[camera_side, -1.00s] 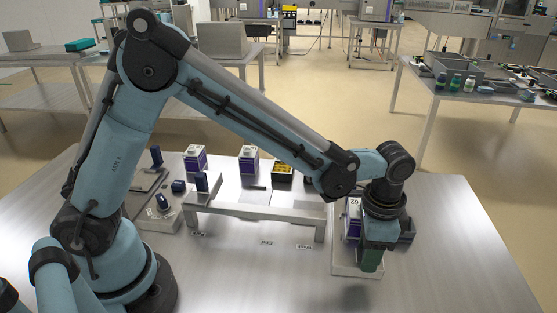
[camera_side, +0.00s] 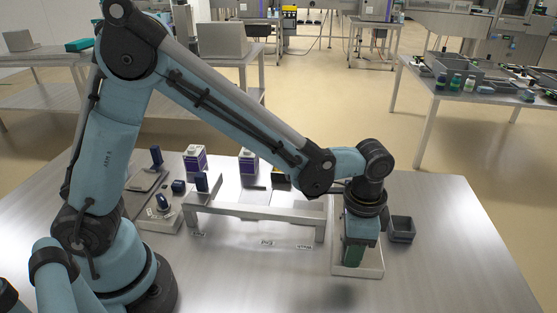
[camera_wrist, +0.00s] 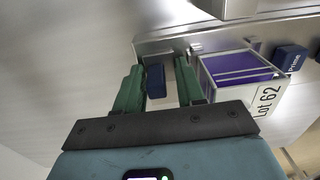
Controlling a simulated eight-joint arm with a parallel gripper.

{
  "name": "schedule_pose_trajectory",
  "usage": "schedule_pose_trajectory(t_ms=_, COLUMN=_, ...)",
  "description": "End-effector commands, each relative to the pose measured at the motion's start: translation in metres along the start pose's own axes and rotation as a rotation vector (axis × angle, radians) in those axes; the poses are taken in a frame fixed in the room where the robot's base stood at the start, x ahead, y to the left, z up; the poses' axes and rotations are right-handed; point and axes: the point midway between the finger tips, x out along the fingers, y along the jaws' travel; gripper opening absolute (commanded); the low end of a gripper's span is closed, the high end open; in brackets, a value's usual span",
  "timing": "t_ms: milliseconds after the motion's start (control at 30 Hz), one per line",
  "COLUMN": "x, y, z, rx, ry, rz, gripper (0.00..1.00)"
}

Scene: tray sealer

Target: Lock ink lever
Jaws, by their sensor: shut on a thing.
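In the wrist view, my gripper (camera_wrist: 157,88) has its green fingers on either side of a dark blue block (camera_wrist: 155,81), which looks like the ink lever's handle. It is shut on this handle. Right of the fingers stands a box with a purple top (camera_wrist: 240,70) and a white label reading "Lot 62". In the side view, my gripper (camera_side: 354,254) points down over a white base (camera_side: 372,271) at the right of the bench. The lever and the box are hidden there behind my wrist and gripper, so the lever's angle cannot be told.
A dark blue piece marked "Prime" (camera_wrist: 290,57) lies right of the box. A dark grey bin (camera_side: 401,230) stands just right of my wrist. A low metal stand (camera_side: 255,212) is to the left, with purple-and-white boxes (camera_side: 195,160) behind it.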

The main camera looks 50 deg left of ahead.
Motion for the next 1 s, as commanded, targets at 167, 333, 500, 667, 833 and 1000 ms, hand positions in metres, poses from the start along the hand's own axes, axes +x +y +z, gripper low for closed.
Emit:
schedule_pose_trajectory(t_ms=167, x=0.000, y=0.007, z=0.000, rx=0.007, ry=-0.002, rz=0.020, gripper=0.17)
schedule_pose_trajectory(t_ms=333, x=0.000, y=0.007, z=0.000, rx=0.006, ry=-0.002, rz=0.020, gripper=0.47)
schedule_pose_trajectory(t_ms=500, x=0.000, y=0.006, z=0.000, rx=0.005, ry=0.000, rz=0.018, gripper=0.47)
schedule_pose_trajectory(t_ms=667, x=-0.005, y=0.005, z=-0.001, rx=0.005, ry=0.001, rz=0.017, gripper=0.47)
schedule_pose_trajectory(t_ms=833, x=-0.021, y=0.004, z=-0.001, rx=0.004, ry=0.001, rz=0.015, gripper=0.47)
schedule_pose_trajectory(t_ms=1000, x=-0.036, y=0.004, z=-0.001, rx=0.003, ry=0.001, rz=0.014, gripper=0.47)
